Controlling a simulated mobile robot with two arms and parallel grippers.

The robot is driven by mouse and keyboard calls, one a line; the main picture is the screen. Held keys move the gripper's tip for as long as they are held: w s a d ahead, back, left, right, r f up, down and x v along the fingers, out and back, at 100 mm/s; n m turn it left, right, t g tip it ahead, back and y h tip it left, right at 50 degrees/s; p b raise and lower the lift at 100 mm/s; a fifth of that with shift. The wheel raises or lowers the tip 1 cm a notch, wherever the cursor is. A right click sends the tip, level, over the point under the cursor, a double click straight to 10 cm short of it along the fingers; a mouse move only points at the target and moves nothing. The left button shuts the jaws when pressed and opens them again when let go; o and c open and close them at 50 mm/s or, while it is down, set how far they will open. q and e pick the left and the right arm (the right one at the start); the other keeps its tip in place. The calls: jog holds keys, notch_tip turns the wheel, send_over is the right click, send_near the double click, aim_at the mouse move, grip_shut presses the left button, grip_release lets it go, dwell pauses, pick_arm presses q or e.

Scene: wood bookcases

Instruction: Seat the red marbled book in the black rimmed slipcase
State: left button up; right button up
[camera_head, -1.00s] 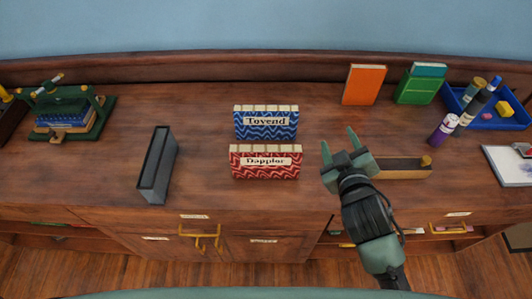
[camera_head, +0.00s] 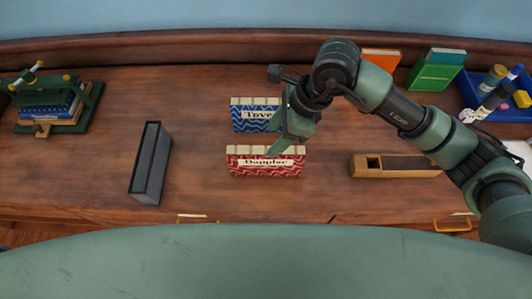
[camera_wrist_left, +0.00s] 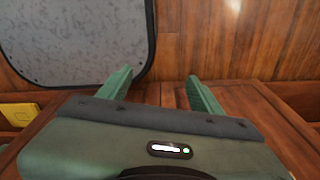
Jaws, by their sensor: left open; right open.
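The red marbled book (camera_head: 264,170) stands on the wooden desktop, page edges up, with a pale label on its front. The slipcase (camera_head: 150,164), a dark grey-black upright box with a narrow opening, stands apart to its left. My right gripper (camera_head: 279,128) is open, over the right part of the red book. One finger lies across the book's top edge; the other is near the blue book behind. I cannot tell whether it touches either. My left gripper is outside the head view; in the left wrist view (camera_wrist_left: 160,76) it is open with nothing between its fingers.
The blue patterned book (camera_head: 250,117) stands just behind the red one, partly covered by my right gripper. A wooden block with a square hole (camera_head: 400,166) lies to the right. A green press (camera_head: 60,105) stands at the far left. Desktop between slipcase and books is clear.

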aim_at(266, 149)
jog(key=shift+a+f, duration=0.1)
jog(key=shift+f, duration=0.3)
jog(key=p+x, duration=0.3)
jog(key=x, duration=0.2)
jog(key=shift+f, duration=0.75)
grip_shut()
jog(key=shift+r, duration=0.15)
dwell(0.3)
